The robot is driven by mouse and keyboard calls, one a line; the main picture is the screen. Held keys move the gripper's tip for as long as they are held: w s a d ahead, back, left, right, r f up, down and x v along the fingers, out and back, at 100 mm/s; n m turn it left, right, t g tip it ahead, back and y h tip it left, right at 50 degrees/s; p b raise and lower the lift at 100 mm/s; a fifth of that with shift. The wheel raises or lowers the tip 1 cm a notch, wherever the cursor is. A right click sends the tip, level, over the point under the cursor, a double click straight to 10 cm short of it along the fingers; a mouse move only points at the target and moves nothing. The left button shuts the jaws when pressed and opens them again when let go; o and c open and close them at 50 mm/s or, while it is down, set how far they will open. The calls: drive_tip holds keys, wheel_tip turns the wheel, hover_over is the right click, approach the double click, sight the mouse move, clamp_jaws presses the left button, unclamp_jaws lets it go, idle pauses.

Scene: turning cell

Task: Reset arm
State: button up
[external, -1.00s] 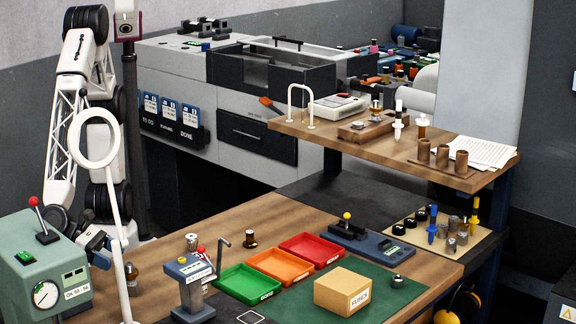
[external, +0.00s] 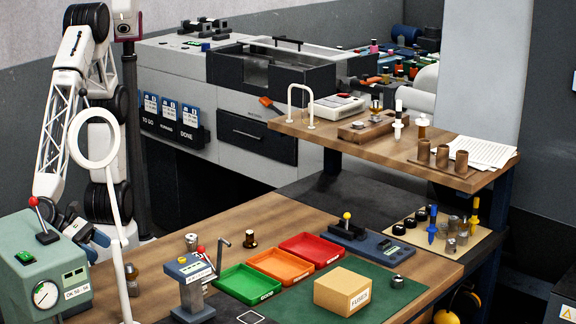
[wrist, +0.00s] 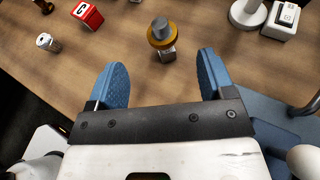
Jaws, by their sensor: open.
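My gripper (wrist: 158,80) is open and empty in the wrist view, with its two blue fingers spread apart above the wooden bench (wrist: 135,60). A part with a grey top and an amber collar (wrist: 161,38) stands on the bench ahead of the fingers, apart from them. In the external view my gripper (external: 90,236) is at the left, behind the green press box (external: 45,260), and is partly hidden by it and by the white ring lamp (external: 95,138). My arm is folded upright above it.
Green (external: 249,286), orange (external: 280,267) and red (external: 312,250) trays lie mid-bench, near a cardboard fuse box (external: 342,291). The wrist view shows a red block (wrist: 87,16), a small metal cylinder (wrist: 47,42) and a white box (wrist: 282,19). Bare wood lies between them.

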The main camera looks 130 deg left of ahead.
idle(0.5)
drive_tip(key=s+a+r+n+g, duration=0.15)
drive_tip(key=a+n+g, duration=0.25)
drive_tip(key=a+n, duration=0.5)
drive_tip(key=s+a+r+n+g, duration=0.1)
drive_tip(key=a+r+n+g, duration=0.25)
drive_tip(key=a, duration=0.85)
drive_tip(key=s+a+r+n+g+h, duration=0.1)
drive_tip(key=s+a+r+n+h, duration=0.1)
drive_tip(key=s+a+n, duration=0.3)
drive_tip(key=s+a+r+n+h, duration=0.2)
drive_tip(key=s+a+n+h, duration=0.3)
drive_tip(key=s+n, duration=0.4)
drive_tip(key=n, duration=0.3)
drive_tip(key=shift+a+g, duration=0.35)
drive_tip(key=shift+a, duration=0.05)
